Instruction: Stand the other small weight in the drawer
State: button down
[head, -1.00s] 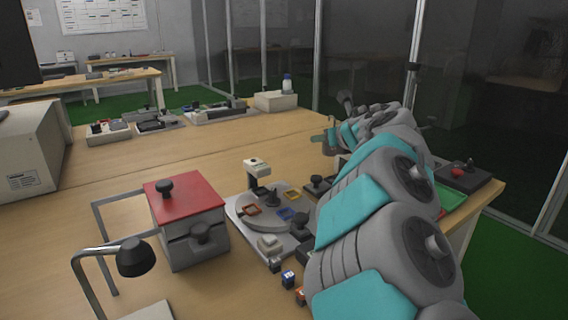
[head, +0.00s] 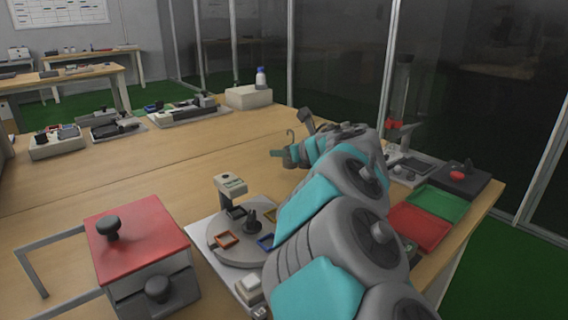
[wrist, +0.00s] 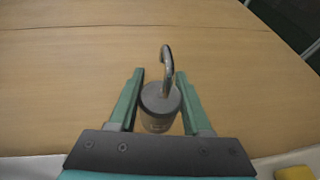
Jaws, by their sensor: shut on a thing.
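My gripper (wrist: 161,84) is shut on a small grey cylindrical weight (wrist: 158,112) with a metal hook on top. The weight sits upright between the two teal fingers. In the head view my gripper (head: 284,153) is at the far end of my arm, over the wooden table, and the hook shows just above it. A box with a red top (head: 140,228) stands at the lower left. It has a dark knob on top and a drawer knob (head: 158,289) on its front. The inside of the drawer is not visible. No second weight is clearly seen.
A round turntable (head: 218,243) with coloured square frames stands between the red-topped box and my arm. Red (head: 420,228) and green (head: 440,204) trays lie to the right of my arm. Several devices line the table's back left. The middle of the table (head: 190,160) is clear.

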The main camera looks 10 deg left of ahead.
aim_at(284, 173)
jog(key=shift+f, duration=1.4)
jog(key=shift+f+b, duration=0.25)
jog(key=shift+b, duration=0.1)
jog(key=shift+c, duration=1.7)
grip_release()
jog(key=shift+r, duration=0.1)
